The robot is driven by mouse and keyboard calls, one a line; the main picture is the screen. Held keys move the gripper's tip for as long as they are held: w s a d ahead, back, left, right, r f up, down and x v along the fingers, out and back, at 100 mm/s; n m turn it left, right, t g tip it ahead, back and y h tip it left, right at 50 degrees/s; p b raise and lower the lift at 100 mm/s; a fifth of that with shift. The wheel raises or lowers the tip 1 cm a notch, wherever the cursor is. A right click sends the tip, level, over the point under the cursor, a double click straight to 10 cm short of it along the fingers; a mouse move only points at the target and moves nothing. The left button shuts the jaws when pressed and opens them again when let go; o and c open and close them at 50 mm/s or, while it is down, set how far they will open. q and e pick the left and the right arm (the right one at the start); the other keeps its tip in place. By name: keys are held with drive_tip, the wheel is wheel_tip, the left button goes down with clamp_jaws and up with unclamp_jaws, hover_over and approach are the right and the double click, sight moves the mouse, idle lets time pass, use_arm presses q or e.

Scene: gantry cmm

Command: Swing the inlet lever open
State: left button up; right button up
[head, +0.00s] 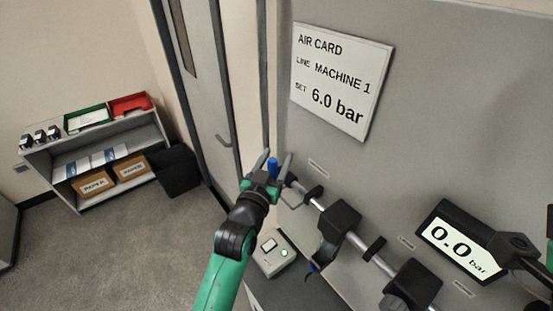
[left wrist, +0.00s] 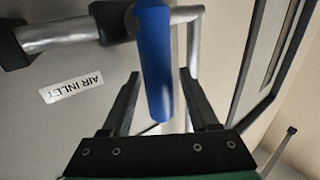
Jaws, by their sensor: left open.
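The inlet lever (head: 273,163) has a blue handle and sits at the left end of a grey pipe on the wall panel. In the left wrist view the blue handle (left wrist: 155,70) points down from the pipe, close to an "AIR INLET" label (left wrist: 85,86). My left gripper (head: 275,168) is open with its fingers on either side of the handle. In the left wrist view its fingertips (left wrist: 159,73) show a gap to the handle on both sides. At the right edge of the head view, dark parts that look like my right gripper (head: 525,262) are cut off; their jaw state is unclear.
The pipe (head: 375,262) carries black fittings down to the right. A display (head: 460,248) reads 0.0 bar. A sign (head: 341,80) gives 6.0 bar. A shelf (head: 95,155) and dark bin (head: 175,170) stand left, with open floor in front.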

use_arm(q)
drive_tip(key=shift+w, duration=0.25)
clamp_jaws()
idle(1.4)
